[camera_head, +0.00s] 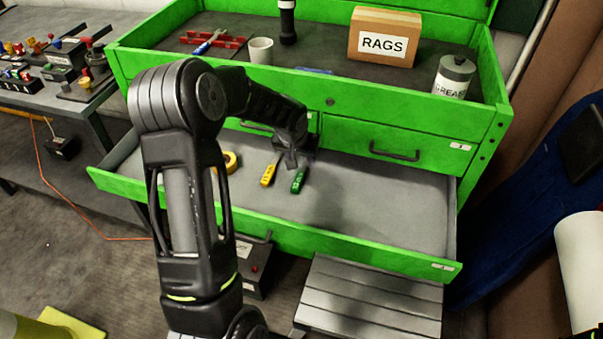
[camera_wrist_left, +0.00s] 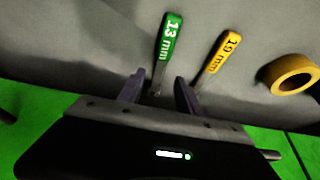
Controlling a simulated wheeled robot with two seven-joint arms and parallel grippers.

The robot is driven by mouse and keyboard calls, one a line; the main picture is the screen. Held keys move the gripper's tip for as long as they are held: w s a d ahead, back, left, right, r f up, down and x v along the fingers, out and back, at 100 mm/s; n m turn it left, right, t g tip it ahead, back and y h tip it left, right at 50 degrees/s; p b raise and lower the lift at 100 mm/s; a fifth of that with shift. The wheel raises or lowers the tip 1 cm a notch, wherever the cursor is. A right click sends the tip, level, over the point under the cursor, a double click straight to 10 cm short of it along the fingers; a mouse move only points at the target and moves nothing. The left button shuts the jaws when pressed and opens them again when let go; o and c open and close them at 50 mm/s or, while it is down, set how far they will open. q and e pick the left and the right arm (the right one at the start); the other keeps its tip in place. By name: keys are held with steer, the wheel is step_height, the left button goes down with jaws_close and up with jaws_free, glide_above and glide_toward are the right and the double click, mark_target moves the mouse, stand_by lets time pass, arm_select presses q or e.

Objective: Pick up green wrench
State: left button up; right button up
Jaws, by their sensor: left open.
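The green wrench (camera_head: 300,180) lies in the open drawer (camera_head: 390,207) of the green tool chest. In the left wrist view its green handle (camera_wrist_left: 170,40), marked 13 mm, points away from the gripper, and its metal shaft runs toward the gap between the fingers. My left gripper (camera_head: 291,160) is over the drawer at the wrench's far end. Its fingers (camera_wrist_left: 157,92) are open, one on each side of the shaft's line, and hold nothing. The wrench's far end is hidden by the gripper. My right gripper is not in view.
A yellow wrench (camera_head: 269,175), marked 19 mm, lies close beside the green one. A yellow tape roll (camera_wrist_left: 290,74) lies beyond it. The chest top holds a rags box (camera_head: 384,35), a grease can (camera_head: 453,78) and a cup (camera_head: 261,50). The drawer's right side is clear.

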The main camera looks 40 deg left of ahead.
mark_target(304, 167)
arm_select(q)
steer(key=p+x, duration=0.1)
steer(key=x, duration=0.4)
steer(key=shift+c, duration=0.4)
jaws_close()
stand_by(0.4)
